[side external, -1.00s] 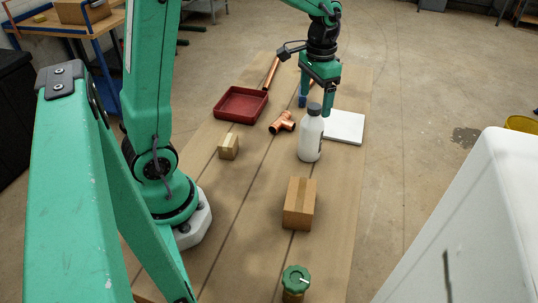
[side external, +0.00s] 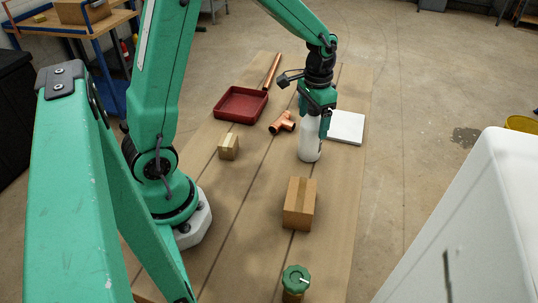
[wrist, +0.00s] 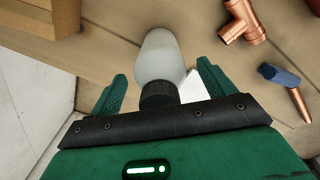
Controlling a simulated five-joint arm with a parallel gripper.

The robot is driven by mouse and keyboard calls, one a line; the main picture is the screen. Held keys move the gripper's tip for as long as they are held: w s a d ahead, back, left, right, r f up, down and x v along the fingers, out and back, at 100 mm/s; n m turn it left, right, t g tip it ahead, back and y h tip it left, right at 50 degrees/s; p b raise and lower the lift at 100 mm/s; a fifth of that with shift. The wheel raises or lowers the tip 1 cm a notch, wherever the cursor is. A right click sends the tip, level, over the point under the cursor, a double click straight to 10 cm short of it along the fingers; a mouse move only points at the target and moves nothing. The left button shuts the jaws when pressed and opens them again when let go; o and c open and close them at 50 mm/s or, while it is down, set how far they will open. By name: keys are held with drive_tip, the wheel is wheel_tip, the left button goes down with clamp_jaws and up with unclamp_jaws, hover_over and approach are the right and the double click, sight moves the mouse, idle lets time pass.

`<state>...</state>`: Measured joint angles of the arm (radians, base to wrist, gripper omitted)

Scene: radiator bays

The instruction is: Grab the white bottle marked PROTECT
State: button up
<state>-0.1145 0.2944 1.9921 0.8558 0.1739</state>
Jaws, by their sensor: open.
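The fingers are open, one on each side, with a gap to the bottle. No PROTECT marking can be read in these views.
A white flat slab (side external: 346,127) lies just right of the bottle. A copper tee (side external: 282,123) and a red tray (side external: 241,105) lie to the left. A larger carton (side external: 300,204) stands nearer, with a small carton (side external: 229,147) and a green-capped container (side external: 295,281).

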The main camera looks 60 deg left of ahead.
drive_tip(key=shift+f, duration=0.1)
idle(0.4)
clamp_jaws()
idle(0.4)
drive_tip(key=shift+w+r, duration=0.1)
drive_tip(key=shift+r, duration=0.6)
drive_tip(key=r, duration=0.3)
drive_tip(key=shift+d+r, duration=0.1)
drive_tip(key=shift+d, duration=0.15)
drive_tip(key=s+d+r, duration=0.5)
drive_tip(key=d+r, duration=0.1)
drive_tip(key=d, duration=0.4)
drive_tip(key=shift+r, duration=0.25)
drive_tip(key=shift+d, duration=0.1)
